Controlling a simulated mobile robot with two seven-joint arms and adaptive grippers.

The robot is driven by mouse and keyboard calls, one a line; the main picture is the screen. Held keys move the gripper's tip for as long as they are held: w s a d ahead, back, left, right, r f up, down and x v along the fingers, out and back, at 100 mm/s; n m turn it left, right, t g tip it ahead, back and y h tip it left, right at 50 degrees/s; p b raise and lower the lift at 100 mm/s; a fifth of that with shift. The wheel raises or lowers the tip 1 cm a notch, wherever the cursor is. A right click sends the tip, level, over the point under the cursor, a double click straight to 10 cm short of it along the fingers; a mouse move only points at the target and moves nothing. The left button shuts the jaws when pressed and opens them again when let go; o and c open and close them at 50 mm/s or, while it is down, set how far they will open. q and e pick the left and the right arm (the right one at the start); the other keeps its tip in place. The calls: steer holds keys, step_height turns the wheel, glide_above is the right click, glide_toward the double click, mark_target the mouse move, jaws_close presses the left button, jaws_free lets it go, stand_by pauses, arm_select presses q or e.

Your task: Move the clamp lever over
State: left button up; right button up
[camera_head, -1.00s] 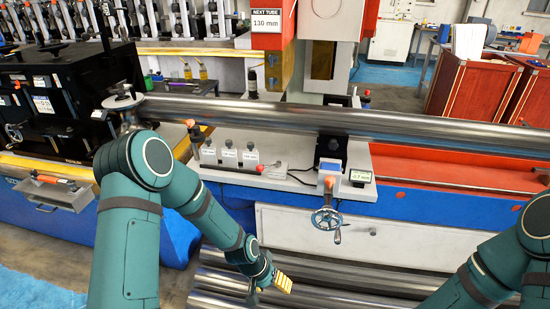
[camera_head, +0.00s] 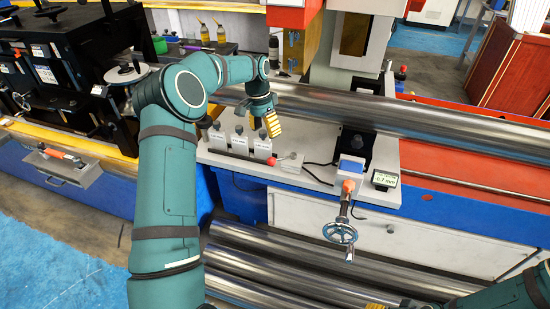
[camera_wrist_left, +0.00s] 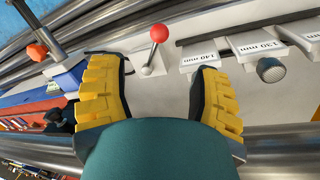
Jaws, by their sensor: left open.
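The clamp lever is a short metal rod with a red ball knob (camera_head: 271,161) on a pale block at the front of the machine bed. In the left wrist view its red knob (camera_wrist_left: 158,32) stands ahead of and between my open fingers, apart from both. My left gripper (camera_head: 264,126) is open and empty, pointing down above the gauge blocks, up and left of the lever. Its yellow-padded fingers (camera_wrist_left: 160,88) are spread wide in the wrist view. My right gripper (camera_head: 378,306) shows only as a yellow bit at the bottom edge, mostly cut off.
Labelled gauge blocks (camera_head: 240,143) stand left of the lever. A long steel tube (camera_head: 440,128) runs behind it. A handwheel (camera_head: 341,233) and a small green display (camera_head: 384,179) are to the right. More tubes (camera_head: 270,268) lie below the bed.

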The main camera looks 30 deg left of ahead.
mark_target(270, 158)
arm_select(q)
steer(key=f, duration=0.4)
steer(key=d+f+b, duration=0.1)
steer(key=f, duration=0.3)
steer(key=d+f+b, duration=0.1)
steer(key=f, duration=0.3)
steer(key=shift+s+d+f, duration=0.1)
steer(key=shift+s+d, duration=0.05)
steer(key=shift+s, duration=0.15)
jaws_close()
